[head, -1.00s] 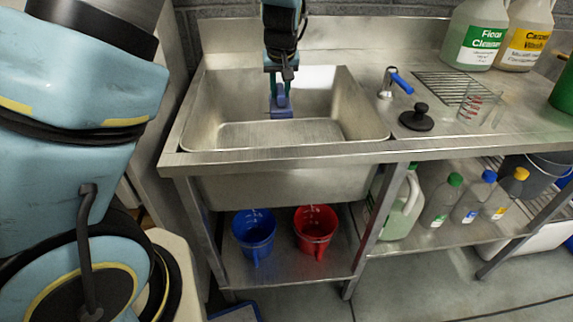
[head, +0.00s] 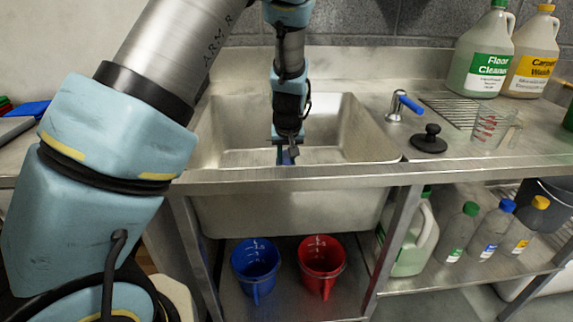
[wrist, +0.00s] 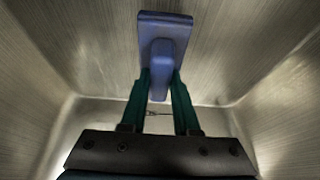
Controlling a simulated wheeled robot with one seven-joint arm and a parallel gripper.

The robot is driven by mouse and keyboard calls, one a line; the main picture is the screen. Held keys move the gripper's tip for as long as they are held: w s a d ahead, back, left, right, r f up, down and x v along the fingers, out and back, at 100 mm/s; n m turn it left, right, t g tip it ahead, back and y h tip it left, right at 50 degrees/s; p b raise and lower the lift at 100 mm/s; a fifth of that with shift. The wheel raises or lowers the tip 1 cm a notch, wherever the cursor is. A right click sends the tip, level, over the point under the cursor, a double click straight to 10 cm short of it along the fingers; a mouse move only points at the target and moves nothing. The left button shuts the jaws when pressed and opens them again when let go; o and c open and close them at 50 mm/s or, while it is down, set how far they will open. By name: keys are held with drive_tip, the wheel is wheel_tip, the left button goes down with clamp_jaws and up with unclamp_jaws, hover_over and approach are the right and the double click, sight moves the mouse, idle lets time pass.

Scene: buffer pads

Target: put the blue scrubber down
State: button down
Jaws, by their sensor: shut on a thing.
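The blue scrubber (wrist: 165,22) shows in the wrist view as a flat blue pad with a raised handle. My gripper (wrist: 160,85) is shut on that handle, one green finger on each side. In the head view my gripper (head: 287,138) points down inside the steel sink basin (head: 355,128). Only a small blue part of the scrubber (head: 286,157) shows there, just above the sink's front rim. Steel walls surround the scrubber in the wrist view. I cannot tell whether it touches the basin floor.
Right of the basin are a blue-handled tap (head: 402,105), a black plunger-like stopper (head: 429,139) and a clear measuring jug (head: 492,128). Cleaner jugs (head: 481,60) stand behind them. Blue (head: 256,262) and red (head: 320,262) jugs sit on the shelf below. Flat coloured items (head: 27,109) lie at far left.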

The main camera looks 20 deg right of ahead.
drive_tip(key=shift+f, duration=1.1)
drive_tip(key=shift+f, duration=0.2)
drive_tip(key=c, duration=0.7)
unclamp_jaws()
drive_tip(key=shift+o, duration=0.2)
drive_tip(key=shift+r, duration=0.1)
drive_tip(key=v, duration=1.2)
drive_tip(key=shift+p, duration=0.45)
drive_tip(key=shift+r, duration=0.15)
